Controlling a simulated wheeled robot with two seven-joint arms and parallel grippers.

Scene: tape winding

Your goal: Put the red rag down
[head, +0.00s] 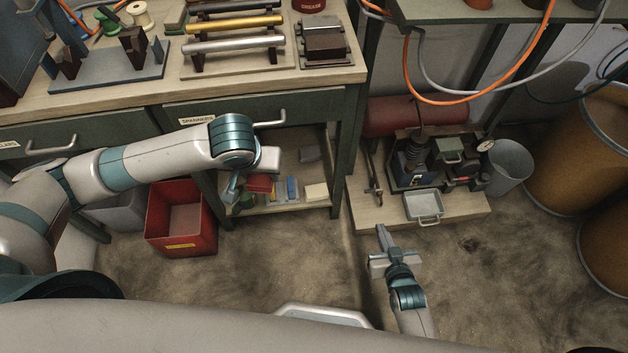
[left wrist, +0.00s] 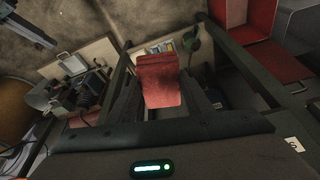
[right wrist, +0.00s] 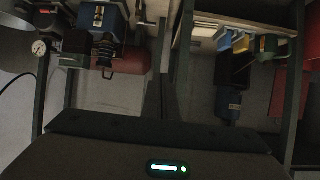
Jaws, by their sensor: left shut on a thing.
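The red rag (head: 259,184) hangs from my left gripper (head: 246,180), in front of the lower shelf of the workbench. In the left wrist view the red rag (left wrist: 159,80) shows as a folded, roughly rectangular cloth in the middle. My left gripper is shut on it, and its fingertips are largely hidden by the rag. My right gripper (head: 381,245) is low in front of the wooden pallet-like base, apart from the rag. Its fingers point away from me, and the gap between them is unclear.
The lower shelf (head: 285,207) holds blue, yellow and pale items. A red bin (head: 180,245) stands on the floor to its left. A compressor-like machine (head: 430,160) and a metal tray (head: 424,207) are on the wooden base. Brown drums (head: 570,150) stand at right.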

